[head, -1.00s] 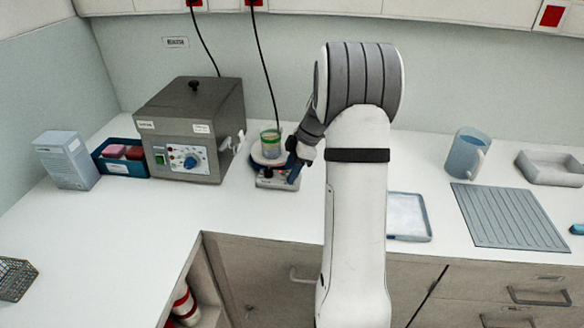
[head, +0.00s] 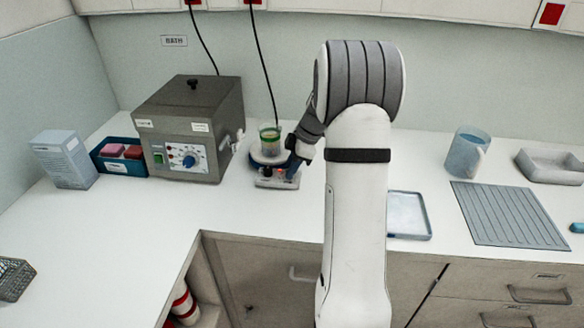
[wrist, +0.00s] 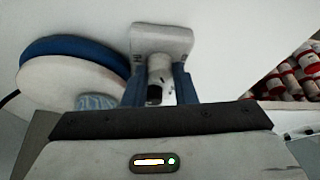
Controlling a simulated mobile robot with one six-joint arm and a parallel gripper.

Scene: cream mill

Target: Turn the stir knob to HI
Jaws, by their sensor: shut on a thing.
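The stirrer (head: 262,181) stands on the counter right of the grey bath, with a small control panel at its front and a round plate on top. A glass beaker (head: 270,141) with a green band stands on the plate. My gripper (head: 292,169) is at the right end of the panel, its blue fingers pointing down beside a small red light. In the wrist view my gripper (wrist: 159,92) is shut on a small knob (wrist: 155,94) between the two fingers. The panel markings and the knob's setting are too small to read. The fingers hide part of the knob.
The grey bath (head: 188,115) with a blue dial stands close on the left. A blue tray (head: 113,168) of pink blocks is beyond it. A black cable hangs behind the beaker. A shallow tray (head: 420,236) lies right of my arm. The front counter is clear.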

